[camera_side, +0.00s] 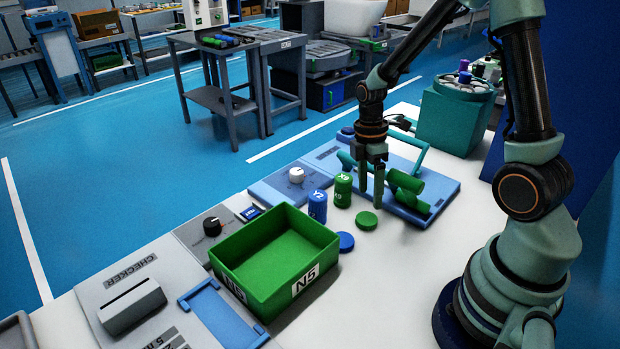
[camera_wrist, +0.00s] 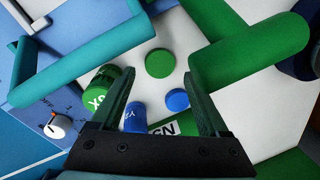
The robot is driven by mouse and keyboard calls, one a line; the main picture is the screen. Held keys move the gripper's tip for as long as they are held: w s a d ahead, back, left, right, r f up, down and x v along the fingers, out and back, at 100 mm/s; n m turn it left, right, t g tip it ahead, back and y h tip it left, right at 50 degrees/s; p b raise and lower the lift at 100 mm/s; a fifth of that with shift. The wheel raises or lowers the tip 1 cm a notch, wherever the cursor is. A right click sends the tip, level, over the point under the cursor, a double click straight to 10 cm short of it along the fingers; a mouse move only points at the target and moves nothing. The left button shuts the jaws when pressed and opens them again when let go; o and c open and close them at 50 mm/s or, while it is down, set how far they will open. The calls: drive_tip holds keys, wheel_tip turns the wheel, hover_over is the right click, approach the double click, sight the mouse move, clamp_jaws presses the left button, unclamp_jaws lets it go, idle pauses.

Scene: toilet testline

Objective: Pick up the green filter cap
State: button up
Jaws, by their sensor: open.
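The green filter cap (camera_side: 366,220) is a flat round disc lying on the white table. It also shows in the wrist view (camera_wrist: 160,63), ahead of the fingertips and roughly centred between them. My gripper (camera_side: 371,192) points down, open and empty, just above and behind the cap in the side view. Its dark fingers (camera_wrist: 162,82) stand apart in the wrist view. They do not appear to touch the cap, but their exact height above the table is hard to tell.
A blue cap (camera_side: 346,241), green cylinder (camera_side: 343,190) and blue cylinder (camera_side: 318,206) stand close by. A green N5 bin (camera_side: 318,262) is at front left. A blue fixture with a green cylinder (camera_side: 407,182) and teal handle (camera_side: 415,157) lies right of my gripper.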

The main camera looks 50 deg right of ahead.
sight(368, 217)
drive_tip(key=shift+s+a+f, duration=0.15)
drive_tip(key=shift+f, duration=1.25)
drive_tip(key=shift+s+a+f, duration=0.15)
drive_tip(key=shift+f, duration=1.2)
drive_tip(key=c, duration=1.1)
